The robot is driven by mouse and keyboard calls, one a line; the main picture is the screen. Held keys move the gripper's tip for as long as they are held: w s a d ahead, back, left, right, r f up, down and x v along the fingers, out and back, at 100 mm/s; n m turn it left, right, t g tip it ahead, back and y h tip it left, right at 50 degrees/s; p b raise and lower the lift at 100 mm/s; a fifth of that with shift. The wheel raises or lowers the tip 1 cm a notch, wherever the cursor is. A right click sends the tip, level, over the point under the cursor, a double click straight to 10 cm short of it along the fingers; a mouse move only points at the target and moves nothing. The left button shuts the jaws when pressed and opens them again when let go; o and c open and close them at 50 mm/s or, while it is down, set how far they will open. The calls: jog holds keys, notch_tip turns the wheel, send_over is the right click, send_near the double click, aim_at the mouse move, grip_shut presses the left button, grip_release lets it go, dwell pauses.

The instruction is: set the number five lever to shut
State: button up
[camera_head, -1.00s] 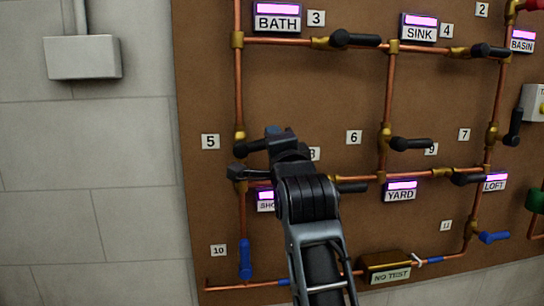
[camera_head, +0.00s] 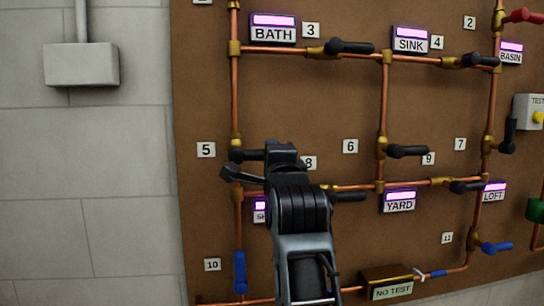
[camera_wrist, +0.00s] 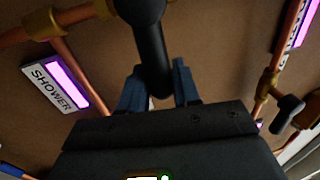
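The number five lever (camera_head: 250,155) is black and lies level, running right from its brass valve beside the "5" label (camera_head: 206,149). Its far end is hidden behind my gripper (camera_head: 262,165) in the head view. In the wrist view a black lever (camera_wrist: 151,45), which looks like number five, comes down from the top edge and its end lies between the two bluish fingers of my gripper (camera_wrist: 158,72). The fingers stand apart on either side of it. I cannot tell whether they touch it.
The SHOWER sign (camera_wrist: 55,85) is lit; my arm partly covers it in the head view. The number eight lever (camera_head: 347,197) lies close to the right of my arm. A blue lever (camera_head: 239,272) hangs below by "10".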

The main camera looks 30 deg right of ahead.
jog(key=shift+o, duration=1.4)
jog(key=v, duration=0.7)
jog(key=shift+s+f, duration=0.2)
jog(key=shift+s, duration=0.15)
jog(key=shift+a, duration=0.15)
